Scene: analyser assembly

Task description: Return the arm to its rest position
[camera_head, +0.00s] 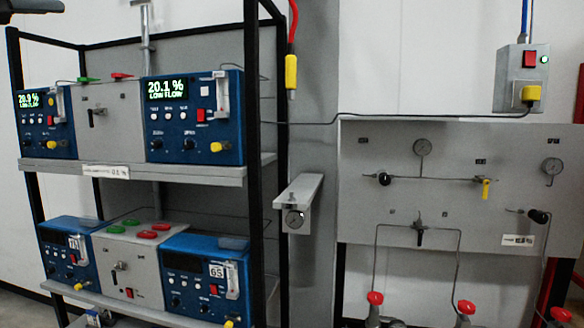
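Neither of my grippers can be made out in the head view. A dark grey shape (30,5) cuts into the top left corner; I cannot tell whether it is part of my arm. The analysers stand on a black-framed rack. On the upper shelf are a left blue analyser (62,140) and a right blue analyser (185,133) with a lit display reading 20.1 % LOW FLOW. A grey switch box (118,135) sits between them. On the lower shelf are two more blue analysers (65,235) (178,262) with dark displays, and another grey box (140,268) between them.
A grey gauge panel (380,145) with valves and pipes stands at the right. Red-topped cylinder valves (375,299) are below it. A wall box (510,75) with a red switch and yellow plug hangs above. A grey bracket (298,190) juts out beside the rack.

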